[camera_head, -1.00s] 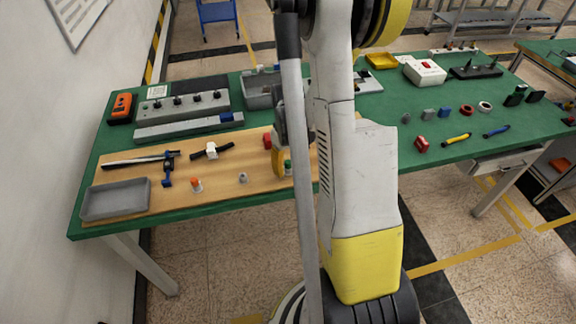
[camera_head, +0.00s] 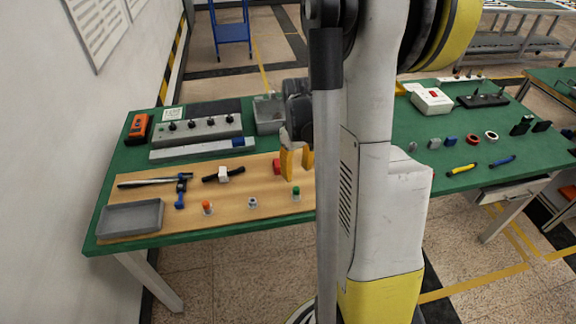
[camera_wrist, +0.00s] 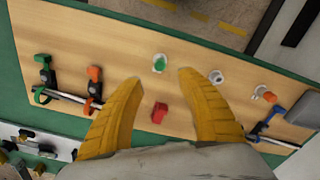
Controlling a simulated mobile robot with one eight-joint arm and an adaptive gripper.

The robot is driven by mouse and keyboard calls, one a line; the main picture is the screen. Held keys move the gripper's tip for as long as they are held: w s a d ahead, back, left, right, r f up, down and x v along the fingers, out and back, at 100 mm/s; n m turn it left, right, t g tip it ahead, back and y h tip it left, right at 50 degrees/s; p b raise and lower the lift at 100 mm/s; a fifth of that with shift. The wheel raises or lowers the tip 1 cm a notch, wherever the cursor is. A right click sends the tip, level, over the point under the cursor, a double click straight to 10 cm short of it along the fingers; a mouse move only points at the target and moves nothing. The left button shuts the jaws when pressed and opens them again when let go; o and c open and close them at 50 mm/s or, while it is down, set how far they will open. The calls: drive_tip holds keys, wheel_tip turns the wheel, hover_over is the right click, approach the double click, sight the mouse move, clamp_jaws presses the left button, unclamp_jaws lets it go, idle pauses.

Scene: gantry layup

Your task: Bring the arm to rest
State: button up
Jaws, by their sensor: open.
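My gripper (camera_head: 296,168) hangs over the right part of the wooden board (camera_head: 236,208), its yellow fingers spread with nothing between them. It also shows in the wrist view (camera_wrist: 158,76) with both fingers apart above the board. A green-topped small part (camera_head: 296,193) stands on the board just below the gripper in the head view; in the wrist view it (camera_wrist: 159,63) lies past the fingertips. A red block (camera_head: 277,167) sits beside the fingers, and in the wrist view it (camera_wrist: 159,113) shows between them. My arm link hides part of the table.
A white-and-grey part (camera_head: 252,203), an orange-topped part (camera_head: 207,207), a blue clamp (camera_head: 181,190) and a grey tray (camera_head: 131,218) are on the board. A control box (camera_head: 201,129) stands behind. Several small parts and a white box (camera_head: 432,100) are on the table's right side.

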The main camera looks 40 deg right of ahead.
drive_tip(key=shift+r, duration=0.15)
drive_tip(key=s+a+r+t, duration=0.1)
drive_tip(key=a+r+t, duration=0.1)
drive_tip(key=a+r, duration=0.3)
drive_tip(key=s+a+r+t, duration=0.2)
drive_tip(key=a+r, duration=0.3)
drive_tip(key=a, duration=0.7)
drive_tip(key=s+a+r+n+t, duration=0.1)
drive_tip(key=s+a+r+t, duration=0.1)
drive_tip(key=a+r, duration=0.3)
drive_tip(key=a+t, duration=0.1)
drive_tip(key=a, duration=0.2)
drive_tip(key=shift+s+a, duration=0.25)
drive_tip(key=shift+r, duration=0.1)
